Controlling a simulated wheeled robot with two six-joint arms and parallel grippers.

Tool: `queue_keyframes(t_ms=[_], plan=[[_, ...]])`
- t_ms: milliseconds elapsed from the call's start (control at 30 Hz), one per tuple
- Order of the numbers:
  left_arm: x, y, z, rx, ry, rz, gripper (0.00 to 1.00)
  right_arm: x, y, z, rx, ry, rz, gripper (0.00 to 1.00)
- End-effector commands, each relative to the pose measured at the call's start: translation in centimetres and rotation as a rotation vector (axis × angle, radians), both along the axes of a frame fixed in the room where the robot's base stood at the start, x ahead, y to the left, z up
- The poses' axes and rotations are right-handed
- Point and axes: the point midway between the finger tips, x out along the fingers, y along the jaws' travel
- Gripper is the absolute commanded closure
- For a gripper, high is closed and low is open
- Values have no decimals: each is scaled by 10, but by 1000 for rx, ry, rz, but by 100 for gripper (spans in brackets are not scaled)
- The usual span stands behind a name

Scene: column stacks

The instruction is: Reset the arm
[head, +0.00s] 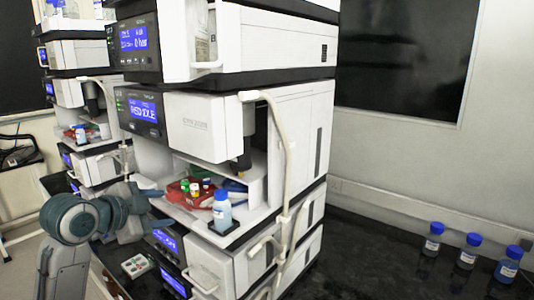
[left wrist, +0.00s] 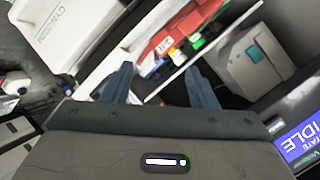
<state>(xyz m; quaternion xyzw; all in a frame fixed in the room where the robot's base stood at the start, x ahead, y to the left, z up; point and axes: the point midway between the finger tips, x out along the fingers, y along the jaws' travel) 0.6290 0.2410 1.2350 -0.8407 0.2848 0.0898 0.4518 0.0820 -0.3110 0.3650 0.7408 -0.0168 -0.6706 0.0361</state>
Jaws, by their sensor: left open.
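My left arm (head: 85,218) comes in from the left in the head view, with grey and teal links. My left gripper (head: 157,207) is in front of the left side of the open shelf in the middle instrument stack. In the left wrist view its two blue-grey fingers (left wrist: 160,68) stand wide apart with nothing between them. Beyond them are a red tray (left wrist: 165,42) and small vials with green, red and blue caps (left wrist: 197,41). The red tray also shows on the shelf in the head view (head: 176,193). My right gripper is in neither view.
A blue-capped bottle (head: 222,212) stands at the front of the shelf. White tubing (head: 287,150) runs down the stack. Several blue-capped bottles (head: 467,252) stand on the black bench at right. A small white box (head: 139,265) lies below the arm. Another stack (head: 75,55) is behind left.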

Motion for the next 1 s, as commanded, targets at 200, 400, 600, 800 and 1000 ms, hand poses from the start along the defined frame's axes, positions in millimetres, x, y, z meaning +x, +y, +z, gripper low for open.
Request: queue_keyframes(t_ms=[200, 400, 600, 800, 1000], plan=[[-43, 0, -128, -114, 251, 185, 47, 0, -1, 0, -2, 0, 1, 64], [-105, 3, -223, -200, 454, 382, 47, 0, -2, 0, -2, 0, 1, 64], [-186, 10, -298, -266, 632, 602, 47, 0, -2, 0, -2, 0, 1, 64], [-261, 18, -343, -303, 756, 804, 47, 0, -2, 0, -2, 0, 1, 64], [-314, 24, -363, -318, 826, 946, 47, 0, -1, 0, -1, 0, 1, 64]])
